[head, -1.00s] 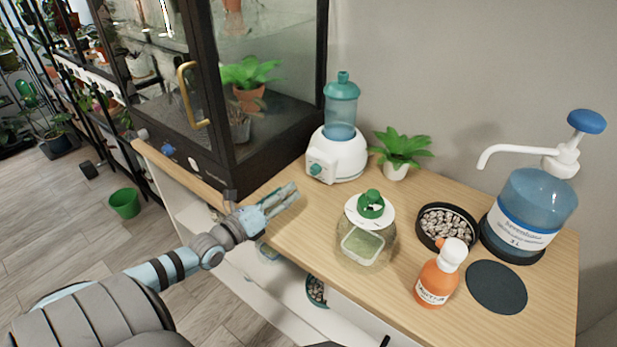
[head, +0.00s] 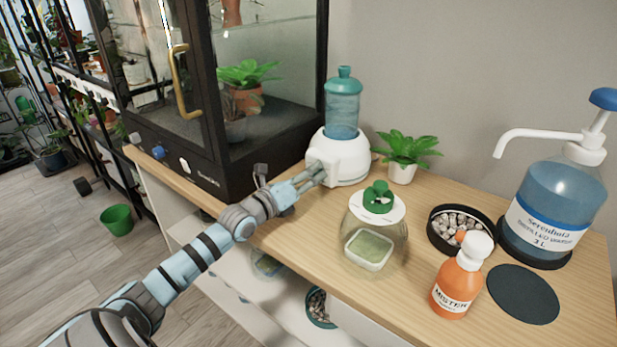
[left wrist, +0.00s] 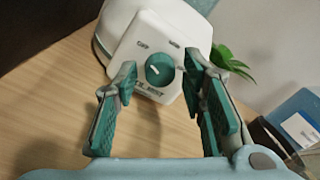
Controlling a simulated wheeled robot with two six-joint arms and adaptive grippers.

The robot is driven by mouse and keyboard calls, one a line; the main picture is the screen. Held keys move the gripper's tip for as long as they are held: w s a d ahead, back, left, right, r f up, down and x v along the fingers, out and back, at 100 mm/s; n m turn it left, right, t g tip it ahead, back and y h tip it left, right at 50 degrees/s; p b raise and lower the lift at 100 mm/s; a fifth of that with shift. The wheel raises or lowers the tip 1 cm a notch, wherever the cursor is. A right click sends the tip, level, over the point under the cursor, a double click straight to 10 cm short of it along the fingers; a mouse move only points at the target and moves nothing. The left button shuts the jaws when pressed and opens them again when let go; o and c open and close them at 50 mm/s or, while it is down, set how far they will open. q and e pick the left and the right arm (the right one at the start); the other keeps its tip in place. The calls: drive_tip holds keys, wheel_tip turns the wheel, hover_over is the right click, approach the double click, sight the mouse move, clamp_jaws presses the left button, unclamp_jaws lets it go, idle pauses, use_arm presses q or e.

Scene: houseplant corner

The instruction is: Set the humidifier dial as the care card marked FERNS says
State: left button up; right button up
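The humidifier (head: 345,160) stands at the back of the wooden cabinet top, with a white base and a blue tank with a teal lid. Its teal dial (left wrist: 160,69) shows in the left wrist view on a white front panel. The dial's pale pointer mark leans toward the upper left, toward a label that looks like OFF. The other labels are too blurred to read surely. My left gripper (head: 319,174) is open in front of the panel. In the left wrist view its fingers (left wrist: 160,84) are spread to both sides of the dial, apart from it. No care card is readable. My right gripper is out of view.
A glass terrarium cabinet (head: 185,165) stands left of the humidifier. A potted plant (head: 403,160), a glass jar (head: 375,240), a bowl of pebbles (head: 455,228), an orange mister (head: 457,285) and a large pump bottle (head: 545,215) stand to the right.

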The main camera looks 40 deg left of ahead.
use_arm(q)
drive_tip(key=c, duration=0.6)
clamp_jaws()
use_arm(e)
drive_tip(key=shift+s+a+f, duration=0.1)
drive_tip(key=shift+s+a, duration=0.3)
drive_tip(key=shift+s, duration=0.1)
